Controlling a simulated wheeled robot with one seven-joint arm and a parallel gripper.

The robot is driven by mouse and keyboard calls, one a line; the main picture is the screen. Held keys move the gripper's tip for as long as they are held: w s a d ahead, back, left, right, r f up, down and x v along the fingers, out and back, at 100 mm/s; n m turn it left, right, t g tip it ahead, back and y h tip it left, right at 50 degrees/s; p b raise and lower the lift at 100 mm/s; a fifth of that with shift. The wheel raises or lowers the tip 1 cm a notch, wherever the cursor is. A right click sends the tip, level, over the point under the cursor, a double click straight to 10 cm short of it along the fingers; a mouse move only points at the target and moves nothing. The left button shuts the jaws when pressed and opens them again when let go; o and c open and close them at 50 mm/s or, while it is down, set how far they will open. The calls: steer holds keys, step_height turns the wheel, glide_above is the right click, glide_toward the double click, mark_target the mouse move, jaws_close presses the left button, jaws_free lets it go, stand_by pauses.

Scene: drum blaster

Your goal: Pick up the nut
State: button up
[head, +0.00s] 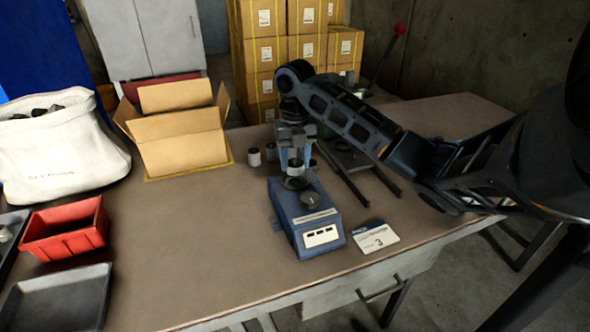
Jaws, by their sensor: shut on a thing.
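My gripper (295,162) points down over the back of the blue device (305,217) on the workbench. Its fingers are shut on a small dark thing (295,182) at the device's back, most likely the nut. The fingers cover part of it, and it is too small to tell its shape or whether it still touches the device. A grey round disc (311,199) sits on the device's top, in front of the fingers.
A white card (374,239) lies right of the device. Small cylinders (254,157) and an open cardboard box (180,135) stand behind left. A red bin (65,230), black tray (55,300) and white sack (60,150) are at left. The bench's front middle (190,270) is clear.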

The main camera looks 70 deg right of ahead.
steer(key=s+d+r, duration=0.6)
steer(key=s+r, duration=0.1)
steer(key=s, duration=0.3)
steer(key=shift+b, duration=0.35)
steer(key=shift+w, duration=0.1)
